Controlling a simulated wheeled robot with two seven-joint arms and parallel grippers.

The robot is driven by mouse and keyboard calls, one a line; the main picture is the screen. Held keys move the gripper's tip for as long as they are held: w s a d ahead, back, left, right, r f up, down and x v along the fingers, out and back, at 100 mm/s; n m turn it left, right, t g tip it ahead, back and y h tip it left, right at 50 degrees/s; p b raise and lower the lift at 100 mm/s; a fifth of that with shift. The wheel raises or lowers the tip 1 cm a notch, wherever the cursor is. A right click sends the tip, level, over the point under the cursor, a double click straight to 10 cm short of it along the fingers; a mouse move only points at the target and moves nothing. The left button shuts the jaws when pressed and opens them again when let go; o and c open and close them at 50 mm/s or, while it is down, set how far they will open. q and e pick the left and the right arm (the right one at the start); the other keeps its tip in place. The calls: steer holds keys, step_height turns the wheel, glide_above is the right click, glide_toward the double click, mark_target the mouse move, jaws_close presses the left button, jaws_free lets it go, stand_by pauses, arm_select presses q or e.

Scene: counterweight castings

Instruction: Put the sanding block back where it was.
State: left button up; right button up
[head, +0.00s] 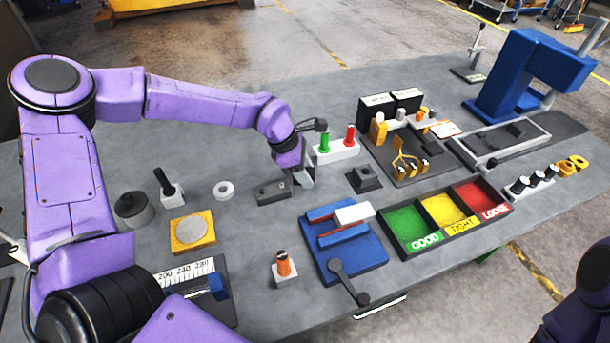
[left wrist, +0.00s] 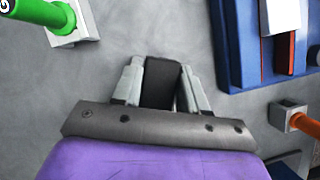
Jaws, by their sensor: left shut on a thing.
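My left gripper (head: 302,180) points down over the middle of the table and is shut on a dark block. In the left wrist view this block, which looks like the sanding block (left wrist: 161,82), sits between the two grey fingers (left wrist: 160,88). In the head view the gripper mostly hides it, and I cannot tell whether it touches the table. A low dark grey piece (head: 271,193) lies just left of the fingers in the head view. My right gripper is out of view.
A stand with green and red handles (head: 337,152) is just behind the gripper. A blue fixture (head: 352,258) is in front, a dark square block (head: 364,180) to the right. The good/tight/loose tray (head: 420,248) lies farther right. A white ring (head: 223,190) lies left.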

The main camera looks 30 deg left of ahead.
arm_select(q)
steer(key=w+f, duration=0.1)
steer(key=f, duration=0.1)
steer(key=w+f, duration=0.1)
steer(key=f, duration=0.1)
steer(key=shift+w, duration=0.15)
steer(key=shift+c, duration=0.4)
steer(key=shift+s+a+r, duration=0.1)
steer(key=shift+s+r, duration=0.15)
steer(key=shift+s, duration=0.25)
steer(key=shift+s+r, duration=0.2)
steer(key=shift+s, duration=0.3)
steer(key=shift+s+f, duration=0.15)
steer(key=shift+w+f, duration=0.2)
steer(key=shift+f, duration=0.05)
steer(key=o, duration=1)
steer(key=shift+w, duration=0.2)
steer(key=shift+c, duration=0.2)
steer(key=shift+o, duration=0.3)
steer(key=shift+a+f, duration=0.1)
steer(key=shift+f, duration=0.05)
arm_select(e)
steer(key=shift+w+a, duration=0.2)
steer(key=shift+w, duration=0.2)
arm_select(q)
steer(key=shift+s, duration=0.15)
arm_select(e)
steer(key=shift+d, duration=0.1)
